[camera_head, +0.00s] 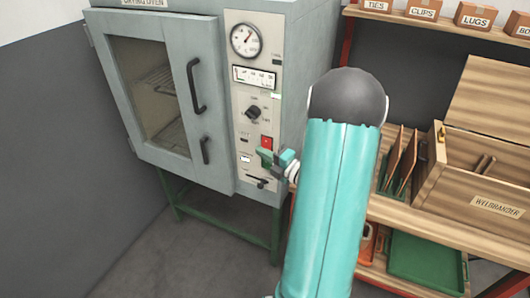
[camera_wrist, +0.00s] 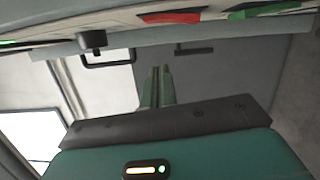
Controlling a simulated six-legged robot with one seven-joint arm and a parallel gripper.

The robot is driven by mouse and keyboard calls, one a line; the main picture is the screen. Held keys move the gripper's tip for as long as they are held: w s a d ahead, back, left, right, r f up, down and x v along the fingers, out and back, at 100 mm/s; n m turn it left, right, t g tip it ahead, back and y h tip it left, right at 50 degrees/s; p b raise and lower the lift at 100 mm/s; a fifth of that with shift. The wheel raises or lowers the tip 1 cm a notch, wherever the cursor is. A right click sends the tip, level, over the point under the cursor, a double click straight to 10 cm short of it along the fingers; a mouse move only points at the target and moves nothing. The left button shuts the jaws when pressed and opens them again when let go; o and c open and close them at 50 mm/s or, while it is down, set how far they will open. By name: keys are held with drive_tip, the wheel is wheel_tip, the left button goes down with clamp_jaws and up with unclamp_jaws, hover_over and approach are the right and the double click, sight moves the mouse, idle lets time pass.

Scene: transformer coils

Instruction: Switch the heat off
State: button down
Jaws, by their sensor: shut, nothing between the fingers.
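The drying oven (camera_head: 160,100) stands at the left with its door shut. Its control panel (camera_head: 243,135) carries a round dial, a meter, a black knob (camera_head: 253,112), a red button (camera_head: 266,142) and a small lever (camera_head: 258,181) low down. My gripper (camera_head: 264,156) is in front of the panel just below the red button, covering part of the area there. In the wrist view my gripper (camera_wrist: 160,70) shows two green fingers together and empty. The red button (camera_wrist: 172,17) and a green button (camera_wrist: 262,10) show at the top edge there. Whether the fingers touch the panel cannot be told.
The oven door handles (camera_head: 195,87) stick out left of the panel. A wooden bench (camera_head: 455,225) with an open wooden box (camera_head: 470,180) stands at the right. Labelled boxes (camera_head: 422,9) sit on a shelf above. The floor before the oven is clear.

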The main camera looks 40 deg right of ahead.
drive_tip(key=s+d, duration=0.1)
drive_tip(key=s, duration=0.9)
drive_tip(key=shift+d+r, duration=0.2)
drive_tip(key=w+a+r+n+g+y, duration=0.1)
drive_tip(key=a+r+n+g+y, duration=0.2)
drive_tip(key=a+n, duration=0.55)
drive_tip(key=a+r+n+g+y, duration=0.1)
drive_tip(key=a+n+g+y, duration=0.1)
drive_tip(key=a+n+g, duration=0.5)
drive_tip(key=w+a+r+n+g+y, duration=0.1)
drive_tip(key=a+r+n+g+y, duration=0.15)
drive_tip(key=a+n, duration=0.75)
drive_tip(key=s+a+r+n+h, duration=0.3)
drive_tip(key=a+n+h, duration=0.1)
drive_tip(key=n, duration=0.9)
drive_tip(key=s+a+r+n+h, duration=0.3)
drive_tip(key=a+n+h, duration=0.1)
drive_tip(key=n, duration=0.9)
drive_tip(key=shift+s+r+h, duration=0.4)
drive_tip(key=shift+h, duration=0.35)
